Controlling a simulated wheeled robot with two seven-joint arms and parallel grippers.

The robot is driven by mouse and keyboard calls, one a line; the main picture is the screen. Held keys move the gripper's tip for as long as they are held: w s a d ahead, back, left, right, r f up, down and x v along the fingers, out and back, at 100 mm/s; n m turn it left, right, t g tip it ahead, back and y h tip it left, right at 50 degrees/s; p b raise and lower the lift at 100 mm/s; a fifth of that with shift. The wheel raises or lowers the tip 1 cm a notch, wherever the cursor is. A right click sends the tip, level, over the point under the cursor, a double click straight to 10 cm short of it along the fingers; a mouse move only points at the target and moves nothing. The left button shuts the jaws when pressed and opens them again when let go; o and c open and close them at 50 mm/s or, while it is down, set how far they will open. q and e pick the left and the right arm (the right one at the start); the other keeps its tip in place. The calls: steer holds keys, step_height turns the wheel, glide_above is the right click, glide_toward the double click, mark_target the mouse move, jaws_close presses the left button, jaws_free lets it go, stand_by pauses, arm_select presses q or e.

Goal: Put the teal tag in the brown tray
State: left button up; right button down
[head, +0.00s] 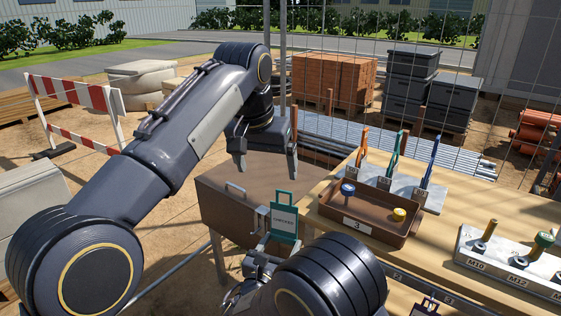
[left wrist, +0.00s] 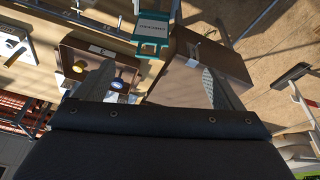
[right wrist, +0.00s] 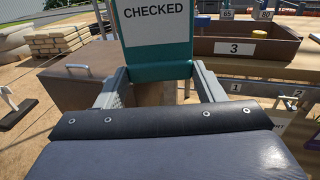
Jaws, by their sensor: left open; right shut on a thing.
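The teal tag (head: 285,223) has a white panel reading "CHECKED" and stands upright, left of the brown tray. It fills the top of the right wrist view (right wrist: 155,71) and also shows in the left wrist view (left wrist: 147,49). My right gripper (head: 262,260) is shut on its lower end. The brown tray (head: 386,238), labelled 3, sits on the wooden bench and holds a blue-topped piece (head: 348,188) and a yellow piece (head: 399,214). It also shows in the right wrist view (right wrist: 262,49). My left gripper (head: 266,168) is open and empty above the brown case.
A brown case (head: 225,205) with a handle stands left of the bench. Behind the tray, a grey rack (head: 403,190) holds several upright tools. A rack of fasteners (head: 510,262) labelled M10 and M12 is at right. A wire fence rises behind.

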mark_target(286, 205)
arm_select(q)
steer(key=x, duration=0.4)
steer(key=d+x, duration=0.1)
steer(key=x, duration=0.3)
steer(key=d+x, duration=0.1)
steer(key=x, duration=0.3)
steer(key=shift+w+d+r, duration=0.1)
steer(key=shift+w+d, duration=0.2)
steer(key=c, duration=0.9)
steer(key=shift+c, duration=0.8)
arm_select(e)
steer(key=shift+c, duration=1.3)
jaws_free()
